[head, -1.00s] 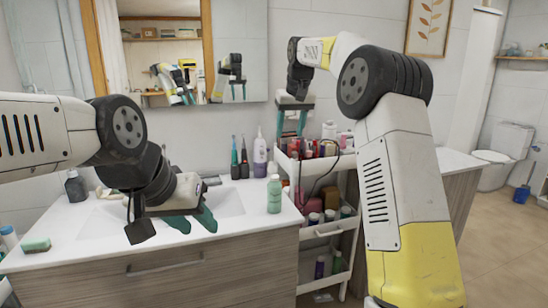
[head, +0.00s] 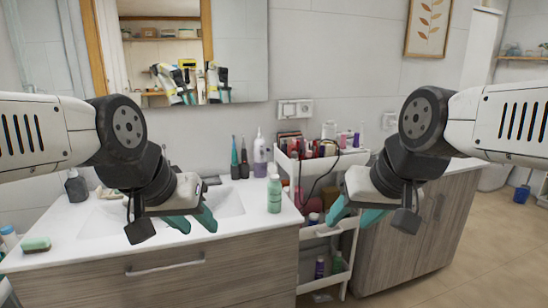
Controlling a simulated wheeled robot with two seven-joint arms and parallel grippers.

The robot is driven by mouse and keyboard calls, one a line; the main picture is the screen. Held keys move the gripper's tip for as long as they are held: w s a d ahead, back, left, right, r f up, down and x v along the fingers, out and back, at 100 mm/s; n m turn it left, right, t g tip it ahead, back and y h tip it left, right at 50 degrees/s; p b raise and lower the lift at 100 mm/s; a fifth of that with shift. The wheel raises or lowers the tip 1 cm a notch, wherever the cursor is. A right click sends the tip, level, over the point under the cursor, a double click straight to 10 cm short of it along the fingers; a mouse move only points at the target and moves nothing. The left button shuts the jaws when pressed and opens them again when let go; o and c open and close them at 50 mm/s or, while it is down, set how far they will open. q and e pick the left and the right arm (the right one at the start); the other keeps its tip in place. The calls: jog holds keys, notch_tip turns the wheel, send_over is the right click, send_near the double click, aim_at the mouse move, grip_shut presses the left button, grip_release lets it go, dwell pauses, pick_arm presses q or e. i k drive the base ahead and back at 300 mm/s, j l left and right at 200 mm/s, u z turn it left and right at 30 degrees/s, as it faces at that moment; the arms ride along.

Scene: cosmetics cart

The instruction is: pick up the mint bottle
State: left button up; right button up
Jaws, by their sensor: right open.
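The mint bottle (head: 274,195) stands upright on the white counter, near its right front corner, beside the sink. My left gripper (head: 192,222) hangs over the sink's front edge, left of the bottle and apart from it; its teal fingers look spread and hold nothing that I can see. My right gripper (head: 352,222) is in front of the cart, right of the bottle and apart from it. Its teal fingers are open and empty.
A white cart (head: 335,160) with several cosmetics stands right of the counter. A purple-white pump bottle (head: 260,158) and two electric toothbrushes (head: 240,160) stand behind the mint bottle. A green sponge (head: 36,244) lies at the counter's left. Counter in front of the sink is clear.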

aim_at(274, 190)
jog(key=i+j+z, duration=0.4)
jog(key=i+j, duration=0.3)
jog(key=j, duration=0.15)
jog(key=u, duration=1.25)
jog(key=k+z, duration=0.15)
jog(key=z, duration=1.1)
